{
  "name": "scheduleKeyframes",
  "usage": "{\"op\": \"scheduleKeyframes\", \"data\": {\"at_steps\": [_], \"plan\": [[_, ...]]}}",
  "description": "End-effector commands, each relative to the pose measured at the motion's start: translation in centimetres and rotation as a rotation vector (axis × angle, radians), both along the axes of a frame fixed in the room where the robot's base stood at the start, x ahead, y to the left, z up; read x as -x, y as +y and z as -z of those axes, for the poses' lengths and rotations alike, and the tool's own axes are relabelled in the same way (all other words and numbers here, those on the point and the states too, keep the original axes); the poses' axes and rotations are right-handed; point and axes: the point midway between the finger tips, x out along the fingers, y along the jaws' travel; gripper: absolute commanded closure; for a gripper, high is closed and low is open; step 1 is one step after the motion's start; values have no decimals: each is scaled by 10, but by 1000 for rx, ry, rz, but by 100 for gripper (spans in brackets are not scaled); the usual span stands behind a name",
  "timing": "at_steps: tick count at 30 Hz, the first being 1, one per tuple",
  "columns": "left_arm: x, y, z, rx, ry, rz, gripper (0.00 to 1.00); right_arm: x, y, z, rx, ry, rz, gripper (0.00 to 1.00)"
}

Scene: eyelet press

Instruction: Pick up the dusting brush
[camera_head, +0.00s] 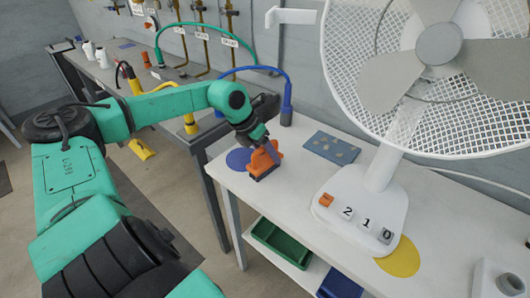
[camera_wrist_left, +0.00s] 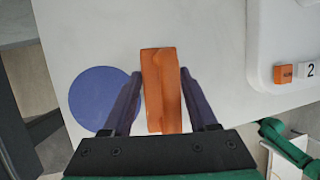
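The dusting brush (camera_head: 264,160) is an orange block-like piece with a dark underside, on the white table (camera_head: 296,190) beside a blue disc (camera_head: 239,158). In the left wrist view its orange body (camera_wrist_left: 162,90) stands lengthwise between the two fingers of my left gripper (camera_wrist_left: 160,75). The fingers reach down along both sides, with narrow gaps showing, so the gripper looks open around the brush. In the head view, my left gripper (camera_head: 270,148) comes down onto the brush from above and partly hides it. My right gripper is in neither view.
A large white fan (camera_head: 381,185) stands right of the brush, with number tiles on its base. A blue-grey plate (camera_head: 331,147) lies behind; a yellow disc (camera_head: 400,260) lies by the fan. Green (camera_head: 281,243) and blue bins sit below the tabletop. A blue hose hangs behind the arm.

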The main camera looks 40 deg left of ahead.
Motion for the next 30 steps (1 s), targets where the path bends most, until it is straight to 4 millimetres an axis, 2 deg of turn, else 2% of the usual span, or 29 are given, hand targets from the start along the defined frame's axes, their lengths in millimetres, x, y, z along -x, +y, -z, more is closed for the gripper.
{"op": "scheduleKeyframes", "data": {"at_steps": [1, 2, 10, 14, 18, 21, 25, 30], "plan": [[0, 0, 0, 0, 0, 0, 90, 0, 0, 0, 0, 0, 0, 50], [0, 0, 0, 0, 0, 1, 100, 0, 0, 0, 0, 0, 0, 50], [0, 0, -5, -1, -2, 0, 100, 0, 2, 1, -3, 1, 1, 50], [-1, 1, -28, -2, -5, 0, 100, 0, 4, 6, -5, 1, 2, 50], [0, 1, -68, -4, -1, -1, 100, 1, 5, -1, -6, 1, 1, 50], [0, 2, -88, -5, -1, -2, 100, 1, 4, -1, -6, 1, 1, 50], [0, 0, -100, -1, 1, 0, 100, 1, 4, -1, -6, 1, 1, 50], [0, 0, -101, 1, 0, 0, 100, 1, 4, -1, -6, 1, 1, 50]]}}
